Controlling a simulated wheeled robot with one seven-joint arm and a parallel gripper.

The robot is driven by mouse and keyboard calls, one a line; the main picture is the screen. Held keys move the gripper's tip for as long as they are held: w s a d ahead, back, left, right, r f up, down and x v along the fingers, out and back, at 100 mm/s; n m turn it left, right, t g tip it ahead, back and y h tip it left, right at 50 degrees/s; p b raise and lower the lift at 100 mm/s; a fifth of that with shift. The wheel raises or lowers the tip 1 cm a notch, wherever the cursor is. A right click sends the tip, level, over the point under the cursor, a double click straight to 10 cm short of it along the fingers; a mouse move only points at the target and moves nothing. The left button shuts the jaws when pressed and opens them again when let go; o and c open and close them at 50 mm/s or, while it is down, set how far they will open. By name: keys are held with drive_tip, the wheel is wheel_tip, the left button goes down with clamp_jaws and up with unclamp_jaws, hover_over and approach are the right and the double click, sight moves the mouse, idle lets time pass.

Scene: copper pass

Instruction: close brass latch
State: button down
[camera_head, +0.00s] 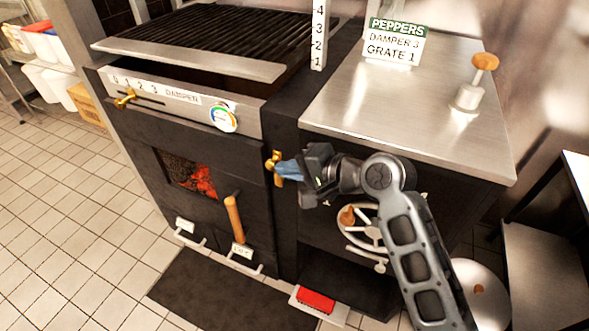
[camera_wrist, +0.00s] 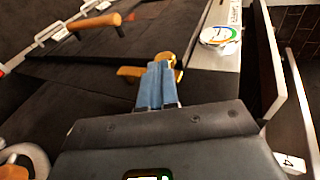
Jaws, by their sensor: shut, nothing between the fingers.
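The brass latch (camera_head: 276,167) is on the right edge of the black oven door (camera_head: 237,200), beside the dark post. In the wrist view the brass latch (camera_wrist: 169,60) shows just beyond my fingertips, with one arm of it reaching left. My gripper (camera_head: 282,170) has its blue fingers shut together and empty, with the tips at the latch. In the wrist view my gripper (camera_wrist: 160,68) covers part of the latch. I cannot tell whether the tips touch it. The door looks flush with the oven front, and embers glow behind its window.
A wooden door handle (camera_head: 234,218) sticks out left of the latch. A spoked wheel (camera_head: 367,228) is below my arm. A gauge (camera_head: 223,117) and a damper slider (camera_head: 125,97) are above the door. Open tiled floor lies left.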

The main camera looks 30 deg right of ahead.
drive_tip(key=shift+w+r, duration=0.1)
drive_tip(key=shift+r, duration=0.05)
drive_tip(key=shift+w+a+p, duration=0.1)
drive_tip(key=shift+a+p, duration=0.05)
drive_tip(key=shift+p, duration=0.7)
drive_tip(key=shift+w+r+g, duration=0.1)
drive_tip(key=shift+g, duration=0.2)
